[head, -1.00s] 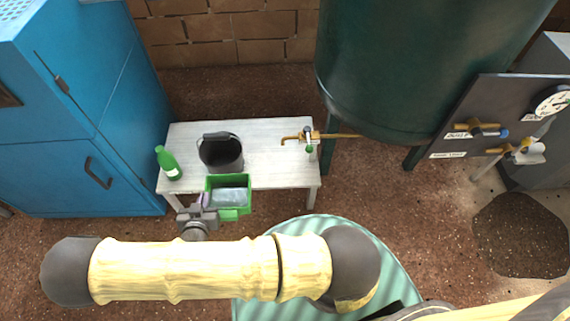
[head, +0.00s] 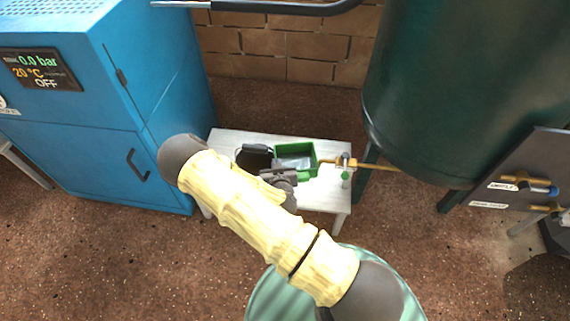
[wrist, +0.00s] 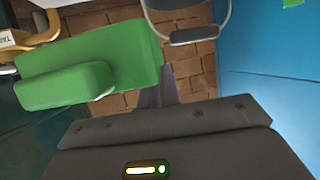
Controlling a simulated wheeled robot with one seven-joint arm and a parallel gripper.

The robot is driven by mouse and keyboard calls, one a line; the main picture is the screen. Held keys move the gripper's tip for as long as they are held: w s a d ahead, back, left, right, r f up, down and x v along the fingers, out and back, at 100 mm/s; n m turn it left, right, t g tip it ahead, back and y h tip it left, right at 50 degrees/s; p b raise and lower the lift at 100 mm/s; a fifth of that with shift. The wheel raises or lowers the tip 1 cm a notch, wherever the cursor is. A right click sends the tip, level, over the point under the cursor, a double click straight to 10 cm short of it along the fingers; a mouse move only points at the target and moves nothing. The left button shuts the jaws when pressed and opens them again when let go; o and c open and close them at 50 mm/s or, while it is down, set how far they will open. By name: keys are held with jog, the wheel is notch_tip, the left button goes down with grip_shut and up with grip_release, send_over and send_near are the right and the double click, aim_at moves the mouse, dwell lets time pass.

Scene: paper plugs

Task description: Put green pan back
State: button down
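The green pan (head: 310,153) is an open box with a pale inside. In the head view it shows over the back of the white table (head: 325,195), between the black bucket and the brass tap. My gripper (head: 279,177) is at the pan's near left side and appears shut on its edge. In the wrist view the pan (wrist: 125,55) fills the upper left, with a smaller green block (wrist: 65,88) on its side. The fingers (wrist: 160,92) reach its right edge; their tips are partly hidden. I cannot tell whether the pan touches the table.
The black bucket (head: 254,156) stands left of the pan; it also shows in the wrist view (wrist: 190,14). The brass tap (head: 345,162) is close on the right. A large dark green tank (head: 430,90) and a blue cabinet (head: 90,110) flank the table.

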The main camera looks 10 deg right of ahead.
aim_at(288, 145)
jog(key=shift+n+y, duration=0.5)
jog(key=shift+y, duration=0.2)
jog(key=w+d, duration=0.1)
jog(key=d, duration=0.1)
jog(key=w+d, duration=0.1)
jog(key=d, duration=0.1)
jog(key=w+d+r, duration=0.1)
jog(key=w, duration=0.1)
jog(key=shift+w+d, duration=0.1)
jog(key=shift+d, duration=0.3)
jog(key=shift+a+f, duration=0.1)
jog(key=shift+f, duration=0.1)
jog(key=shift+a+r, duration=0.1)
jog(key=shift+a, duration=0.05)
